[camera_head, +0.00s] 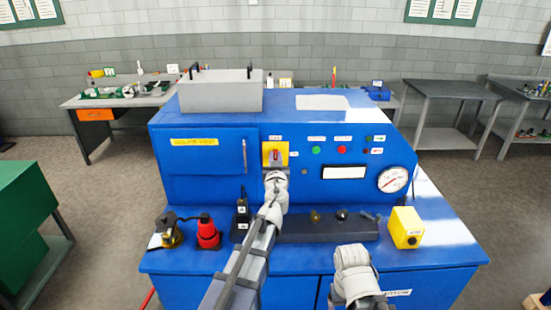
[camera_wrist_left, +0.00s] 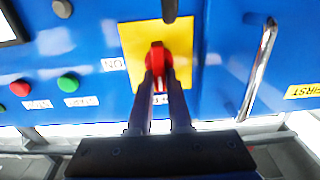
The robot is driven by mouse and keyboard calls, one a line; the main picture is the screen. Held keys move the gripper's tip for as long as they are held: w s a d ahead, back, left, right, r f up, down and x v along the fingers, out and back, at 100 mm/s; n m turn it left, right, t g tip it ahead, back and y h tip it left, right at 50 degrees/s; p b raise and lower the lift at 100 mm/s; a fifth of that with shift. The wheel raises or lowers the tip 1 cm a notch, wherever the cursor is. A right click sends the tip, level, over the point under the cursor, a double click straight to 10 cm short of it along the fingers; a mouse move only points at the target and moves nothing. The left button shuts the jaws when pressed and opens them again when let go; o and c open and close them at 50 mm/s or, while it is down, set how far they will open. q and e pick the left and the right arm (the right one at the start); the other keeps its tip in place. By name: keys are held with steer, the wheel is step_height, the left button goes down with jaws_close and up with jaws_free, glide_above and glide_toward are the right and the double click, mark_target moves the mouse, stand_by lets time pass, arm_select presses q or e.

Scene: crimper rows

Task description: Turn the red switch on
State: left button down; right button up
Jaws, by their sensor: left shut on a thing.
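The red switch (camera_head: 275,155) is a rotary knob on a yellow plate on the front of the blue machine. In the left wrist view, which is upside down, the red switch (camera_wrist_left: 157,58) sits on the yellow plate (camera_wrist_left: 132,42), with its handle roughly upright. My left gripper (camera_wrist_left: 160,82) is shut on the handle, one dark finger on each side. In the head view, my left gripper (camera_head: 275,169) reaches the switch from below and partly hides it. A white "ON" label (camera_head: 294,154) is beside the plate.
Green and red buttons (camera_head: 329,150) and a round gauge (camera_head: 393,179) are right of the switch. A door handle (camera_head: 244,156) is to its left. The ledge holds a red-and-black item (camera_head: 207,233), a dark bar (camera_head: 325,229) and a yellow block (camera_head: 405,228).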

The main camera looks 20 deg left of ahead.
arm_select(q)
steer(key=shift+m, duration=0.3)
steer(key=shift+w+d+f+m+b, duration=0.1)
steer(key=shift+d+f+m+b, duration=0.15)
steer(key=shift+m, duration=2.6)
steer(key=shift+d+f+m+b, duration=0.2)
steer(key=shift+f+m, duration=0.05)
steer(key=shift+m, duration=2.65)
steer(key=shift+w+d+f+m+b, duration=0.1)
steer(key=shift+d+f+m+b, duration=0.15)
steer(key=shift+m, duration=2.6)
steer(key=c, duration=0.8)
jaws_free()
steer(key=shift+c, duration=0.2)
steer(key=v, duration=0.8)
